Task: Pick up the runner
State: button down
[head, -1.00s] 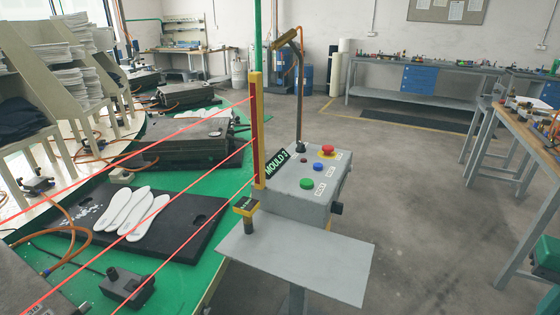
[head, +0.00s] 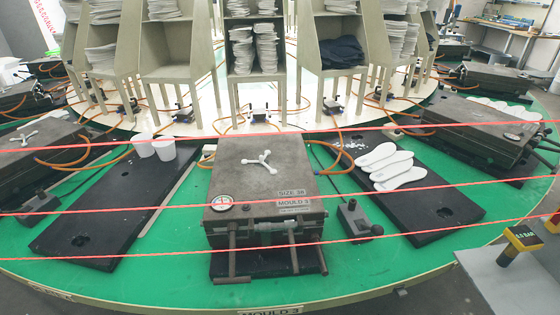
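A small white three-armed piece, which looks like the runner (head: 259,161), lies on the flat grey top of the closed mould (head: 236,181) in the middle of the head view. The mould's labels read SIZE 38 and MOULD 3. A round gauge (head: 221,203) sits at its front left corner. A similar white three-armed piece (head: 24,139) lies on another mould at the far left. My gripper is not in view.
Red light beams cross in front of the green carousel table (head: 180,290). White insoles (head: 388,163) lie on a black board (head: 440,215) to the right. A lever box (head: 358,218) sits right of the mould. Racks (head: 258,85) stand behind.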

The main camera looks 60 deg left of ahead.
aim_at(261, 159)
jog(key=u, duration=2.5)
jog(key=k, duration=0.5)
jog(key=u, duration=1)
jog(key=i, duration=1)
jog(key=z, duration=0.8)
